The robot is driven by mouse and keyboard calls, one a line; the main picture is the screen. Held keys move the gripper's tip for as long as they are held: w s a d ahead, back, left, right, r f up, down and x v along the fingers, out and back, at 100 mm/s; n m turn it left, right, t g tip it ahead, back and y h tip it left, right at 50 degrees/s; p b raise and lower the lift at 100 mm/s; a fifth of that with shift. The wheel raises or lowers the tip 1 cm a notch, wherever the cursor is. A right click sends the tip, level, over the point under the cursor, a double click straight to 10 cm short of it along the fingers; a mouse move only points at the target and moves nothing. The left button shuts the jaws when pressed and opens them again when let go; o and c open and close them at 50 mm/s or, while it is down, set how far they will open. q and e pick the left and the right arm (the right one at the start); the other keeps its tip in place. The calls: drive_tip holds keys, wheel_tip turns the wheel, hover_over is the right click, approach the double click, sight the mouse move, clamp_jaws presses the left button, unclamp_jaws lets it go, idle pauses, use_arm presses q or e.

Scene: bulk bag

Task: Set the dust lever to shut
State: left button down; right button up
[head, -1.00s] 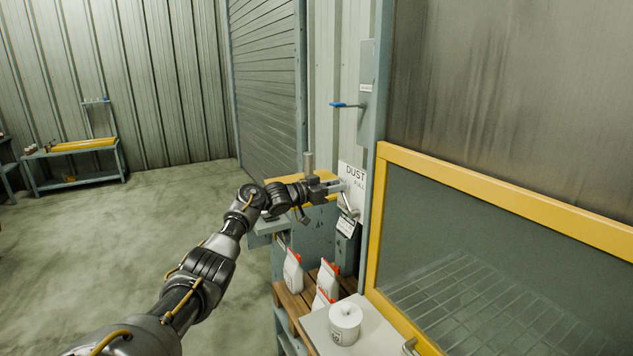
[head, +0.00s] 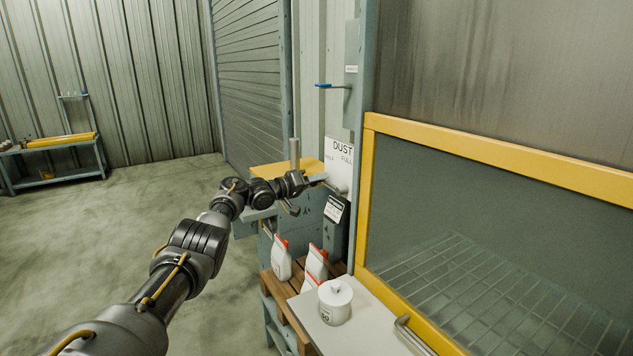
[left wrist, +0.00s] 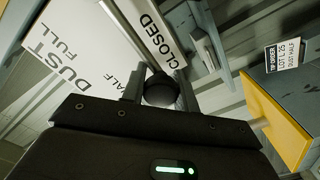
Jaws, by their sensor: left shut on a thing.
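The white dust plate (head: 340,152) is on the wall left of the yellow-framed window. My left gripper (head: 318,180) is at the plate's lower left. In the left wrist view my left gripper (left wrist: 158,90) is shut on the dark round knob of the dust lever (left wrist: 160,89), close to CLOSED. My right gripper is out of view.
A blue-handled lever (head: 334,86) sits above the plate. A yellow-topped cabinet (head: 268,173) stands behind my gripper. The yellow window frame (head: 480,160) bounds the right. The floor at left is clear.

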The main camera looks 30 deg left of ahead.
use_arm(q)
drive_tip(key=shift+d+f, duration=0.2)
drive_tip(key=shift+f, duration=0.4)
drive_tip(key=c, duration=1.4)
unclamp_jaws()
drive_tip(key=shift+s, duration=0.1)
drive_tip(key=o, duration=0.3)
drive_tip(key=shift+o, duration=0.2)
drive_tip(key=shift+r, duration=0.15)
drive_tip(key=shift+r, duration=0.1)
